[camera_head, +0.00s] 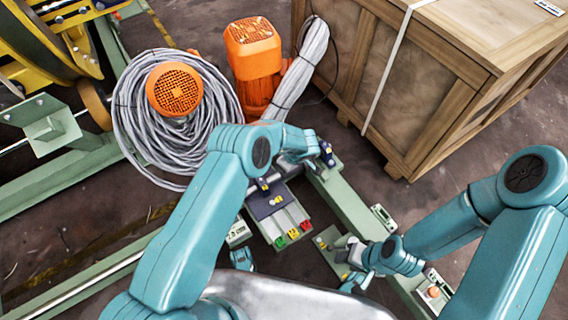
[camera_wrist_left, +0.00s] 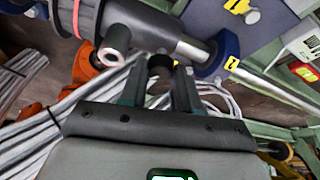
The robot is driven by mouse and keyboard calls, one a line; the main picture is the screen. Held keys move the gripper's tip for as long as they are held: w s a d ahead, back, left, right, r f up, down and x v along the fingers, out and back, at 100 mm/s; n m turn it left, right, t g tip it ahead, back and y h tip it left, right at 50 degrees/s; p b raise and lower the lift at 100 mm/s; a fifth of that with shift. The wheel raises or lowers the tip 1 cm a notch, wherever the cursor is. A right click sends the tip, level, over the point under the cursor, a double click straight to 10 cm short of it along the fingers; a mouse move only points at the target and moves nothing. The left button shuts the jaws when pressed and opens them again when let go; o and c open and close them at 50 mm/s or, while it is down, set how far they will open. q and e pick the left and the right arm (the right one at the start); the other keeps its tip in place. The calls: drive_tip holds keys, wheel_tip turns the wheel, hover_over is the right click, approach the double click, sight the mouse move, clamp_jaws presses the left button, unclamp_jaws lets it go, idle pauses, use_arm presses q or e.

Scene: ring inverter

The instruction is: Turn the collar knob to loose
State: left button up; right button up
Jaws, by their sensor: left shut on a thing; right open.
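In the left wrist view, a grey cylinder with a blue collar (camera_wrist_left: 215,56) crosses the top. A small dark knob (camera_wrist_left: 160,62) sits on its near side. My left gripper (camera_wrist_left: 160,72) has its two fingers closed on this knob, one on each side. In the head view my left wrist covers the cylinder and the knob, and the left fingertips are hidden. A blue bracket (camera_head: 327,154) shows just beyond that wrist. My right gripper (camera_head: 350,264) is open and empty, low over the green frame.
A panel with red, yellow and green parts (camera_head: 292,231) lies below a dark blue plate (camera_head: 268,203). A wooden crate (camera_head: 425,100) stands at upper right. Coiled grey cable (camera_head: 130,125) and an orange motor (camera_head: 253,55) are behind. A red ring (camera_wrist_left: 88,15) is near my left gripper.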

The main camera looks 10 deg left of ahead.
use_arm(q)
drive_tip(key=shift+w, duration=0.1)
idle(0.3)
drive_tip(key=o, duration=1.1)
drive_tip(key=shift+c, duration=0.2)
drive_tip(key=shift+r, duration=0.15)
drive_tip(key=p+v, duration=0.6)
drive_tip(key=v, duration=1)
drive_tip(key=shift+w+r, duration=0.1)
